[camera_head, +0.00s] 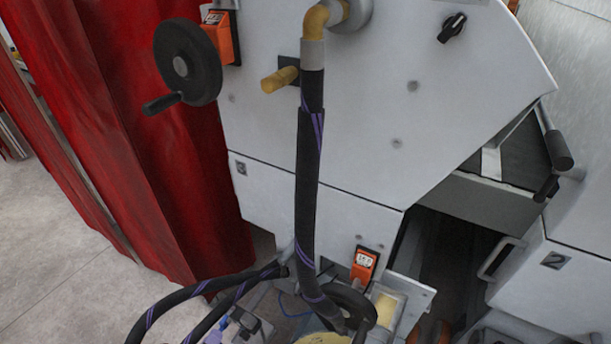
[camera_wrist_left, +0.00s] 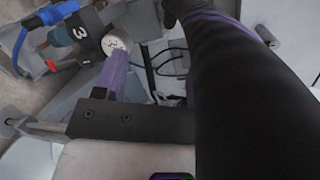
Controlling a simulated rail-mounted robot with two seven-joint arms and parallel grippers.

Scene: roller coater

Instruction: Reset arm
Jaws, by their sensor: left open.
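The coater's light grey panel (camera_head: 390,130) fills the middle of the head view. A thick black hose with purple stripes (camera_head: 307,190) hangs down its front from a yellow elbow pipe (camera_head: 318,20). The hose also crosses the right of the left wrist view (camera_wrist_left: 240,90), very close to the camera.
A black handwheel (camera_head: 190,62) with a crank sticks out at upper left beside a red curtain (camera_head: 150,130). A second wheel (camera_head: 345,305) and more looping hoses (camera_head: 195,290) crowd the bottom. An orange indicator (camera_head: 363,265) sits above them. Bare floor (camera_head: 45,240) shows at left.

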